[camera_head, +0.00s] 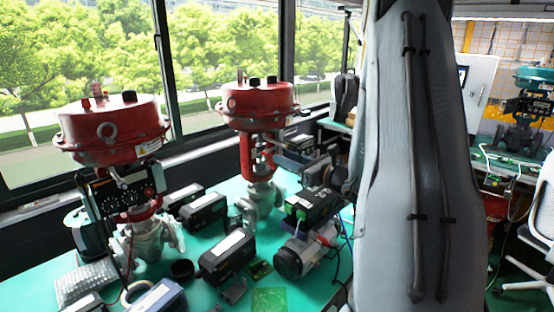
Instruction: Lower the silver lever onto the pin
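A valve with a red actuator (112,130) stands at the left of the green bench. A black positioner (125,187) is mounted below its red head. A small silver piece (117,178) shows at the positioner's left side; it may be the silver lever, but it is too small to be sure. I cannot make out the pin. A second valve with a red actuator (258,105) stands farther back, near the middle. My gripper is not in view; a large grey link of my arm fills the right of centre and hides what is behind it.
Black boxes (228,257), a grey cylindrical motor (294,258), a green circuit board (269,299) and a keyboard (86,285) crowd the green bench (30,296). Windows line the back. A white chair (540,225) and another bench stand at the right.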

